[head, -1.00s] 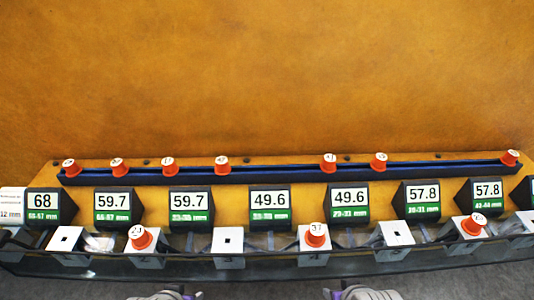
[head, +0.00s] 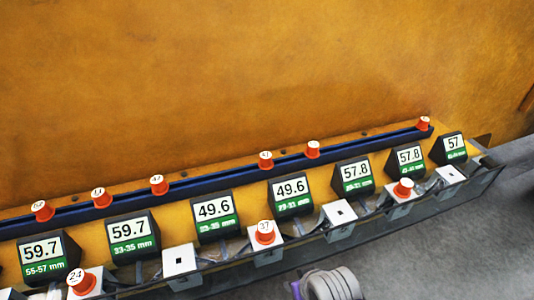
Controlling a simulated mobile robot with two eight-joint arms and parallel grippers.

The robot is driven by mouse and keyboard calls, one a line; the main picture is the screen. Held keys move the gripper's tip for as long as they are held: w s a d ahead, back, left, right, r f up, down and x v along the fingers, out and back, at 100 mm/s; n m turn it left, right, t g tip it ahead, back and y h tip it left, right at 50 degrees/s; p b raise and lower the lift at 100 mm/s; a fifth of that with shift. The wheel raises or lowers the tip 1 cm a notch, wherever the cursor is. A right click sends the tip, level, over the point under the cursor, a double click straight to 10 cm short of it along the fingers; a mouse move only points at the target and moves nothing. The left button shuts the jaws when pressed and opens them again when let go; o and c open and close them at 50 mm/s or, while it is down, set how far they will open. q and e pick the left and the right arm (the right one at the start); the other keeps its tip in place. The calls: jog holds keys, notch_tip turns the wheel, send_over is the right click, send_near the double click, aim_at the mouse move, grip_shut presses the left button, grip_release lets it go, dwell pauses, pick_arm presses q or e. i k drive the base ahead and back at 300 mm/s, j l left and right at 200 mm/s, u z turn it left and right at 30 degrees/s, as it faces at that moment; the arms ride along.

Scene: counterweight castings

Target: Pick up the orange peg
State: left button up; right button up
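Several orange pegs with numbered white tops are in the head view. Along the blue rail stand orange pegs at the left (head: 42,211), (head: 102,198) and (head: 159,186), then pegs further right (head: 265,161), (head: 312,150) and (head: 423,124). In the front row, an orange peg marked 24 (head: 82,284), one marked 37 (head: 265,235) and one further right (head: 403,188) stand on white blocks. A grey ribbed part of my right arm shows at the bottom edge, apart from the pegs. No gripper fingers are visible.
White blocks with square holes and no peg (head: 180,262), (head: 339,213), (head: 450,175) stand in the front row. Black displays such as 49.6 (head: 214,216) stand between the rail (head: 215,173) and the blocks. A dark front ledge borders the grey floor (head: 440,250).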

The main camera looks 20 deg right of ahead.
aim_at(312, 152)
jog(key=l+z, duration=0.2)
jog(key=l, duration=0.3)
jog(key=l+z, duration=0.2)
jog(key=l, duration=0.3)
jog(key=l+z, duration=0.2)
jog(key=l, duration=0.3)
jog(key=i+l+z, duration=0.2)
jog(key=l, duration=0.25)
jog(key=l+z, duration=0.2)
jog(key=l, duration=0.3)
jog(key=u, duration=1.3)
jog(key=i+l, duration=0.05)
